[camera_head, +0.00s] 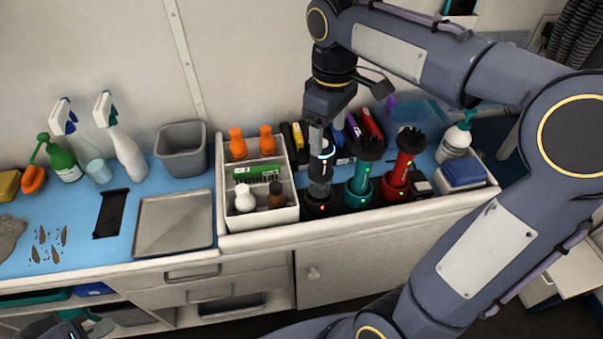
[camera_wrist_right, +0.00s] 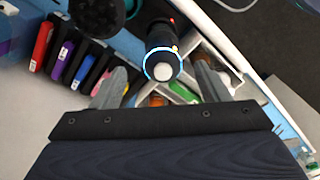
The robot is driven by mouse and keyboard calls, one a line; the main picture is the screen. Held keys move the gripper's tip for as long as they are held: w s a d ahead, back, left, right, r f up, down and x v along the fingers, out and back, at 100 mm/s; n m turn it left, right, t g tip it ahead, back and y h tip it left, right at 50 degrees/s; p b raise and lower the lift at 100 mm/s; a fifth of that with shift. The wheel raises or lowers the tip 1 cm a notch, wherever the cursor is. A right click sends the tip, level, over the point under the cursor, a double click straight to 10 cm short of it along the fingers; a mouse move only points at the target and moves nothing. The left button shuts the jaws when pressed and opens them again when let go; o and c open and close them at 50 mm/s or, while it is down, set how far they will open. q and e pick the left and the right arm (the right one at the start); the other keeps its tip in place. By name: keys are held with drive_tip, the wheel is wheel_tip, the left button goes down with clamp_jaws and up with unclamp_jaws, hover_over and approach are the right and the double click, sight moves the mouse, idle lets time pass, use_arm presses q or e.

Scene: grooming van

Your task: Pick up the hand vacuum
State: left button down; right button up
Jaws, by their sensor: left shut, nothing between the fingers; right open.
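The hand vacuum (camera_head: 320,176), dark and grey with a glowing white ring near its top, stands upright in a black dock with a red light. My right gripper (camera_head: 322,132) is directly above it, pointing down, and partly hides its top. In the right wrist view, the vacuum's ringed end (camera_wrist_right: 163,64) lies between the two spread fingers of the right gripper (camera_wrist_right: 160,70), with gaps on both sides. My left gripper (camera_head: 66,329) is shut and empty at the bottom left edge, mostly cut off.
A green tool (camera_head: 360,184) and a red tool (camera_head: 396,178), both with black brush tops, stand in docks just right of the vacuum. A white bottle caddy (camera_head: 228,205) is close on its left. Coloured cases (camera_head: 371,123) stand behind. A metal tray (camera_head: 174,223) lies further left.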

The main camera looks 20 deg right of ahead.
sight(322, 157)
drive_tip(key=f, duration=0.7)
drive_tip(key=shift+w+a+f, duration=0.3)
drive_tip(key=shift+a+f, duration=0.05)
drive_tip(key=shift+c, duration=0.3)
drive_tip(key=shift+r, duration=0.1)
drive_tip(key=c, duration=1)
